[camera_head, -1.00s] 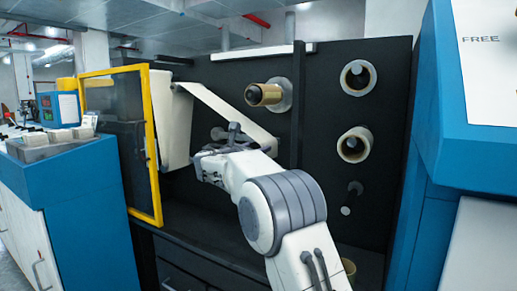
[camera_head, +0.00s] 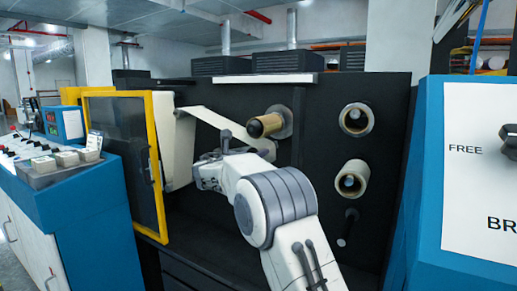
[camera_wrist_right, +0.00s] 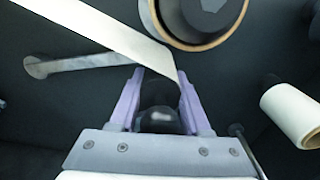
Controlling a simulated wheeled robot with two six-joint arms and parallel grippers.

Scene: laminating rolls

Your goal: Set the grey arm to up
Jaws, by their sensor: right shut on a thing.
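The grey arm (camera_wrist_right: 85,62) shows in the right wrist view as a flat bar on the dark panel. It slopes slightly upward from its rounded left end toward my gripper, and its right end passes behind the pale web and a finger. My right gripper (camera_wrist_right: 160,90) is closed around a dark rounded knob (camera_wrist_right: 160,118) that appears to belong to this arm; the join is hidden. In the head view my right gripper (camera_head: 212,172) is in front of the panel, just below the pale web (camera_head: 215,122). The grey arm is mostly hidden there. My left gripper is out of view.
A brown-cored roll (camera_head: 266,125) sits above my gripper. Two cream rolls (camera_head: 356,118) (camera_head: 352,180) are on the right of the panel. A yellow-framed door (camera_head: 157,165) stands open at left. A blue console with a FREE dial (camera_head: 508,140) is close at right.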

